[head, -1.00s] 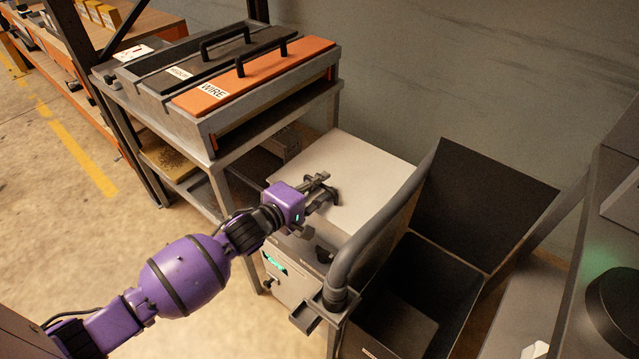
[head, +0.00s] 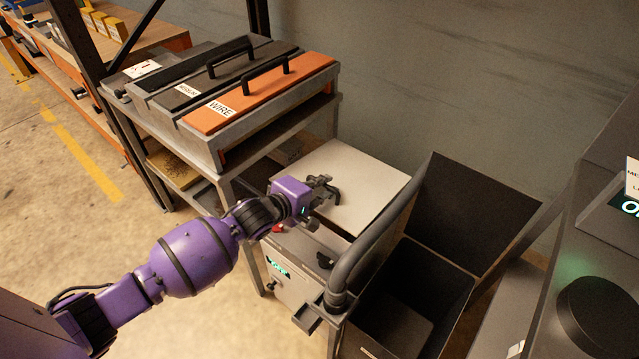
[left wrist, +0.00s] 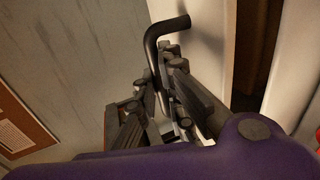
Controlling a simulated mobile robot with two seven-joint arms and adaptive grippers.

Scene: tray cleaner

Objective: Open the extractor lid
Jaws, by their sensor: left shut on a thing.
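The extractor is a pale box with a white lid (head: 365,186) on top, in the middle of the head view. My left gripper (head: 322,190) is over the lid's front left part and is shut on its black handle (head: 336,194). In the left wrist view the bent black handle (left wrist: 152,55) runs down between the fingers (left wrist: 172,98), beside a pale surface. The fingers hide part of the handle. I cannot tell surely whether the lid is raised. My right gripper is not in view.
A grey hose (head: 372,240) runs along the box's right side. An open dark bin (head: 470,290) stands right of it. A shelf rack with an orange lid labelled WIRE (head: 262,92) stands behind left. Floor (head: 60,210) at left is clear.

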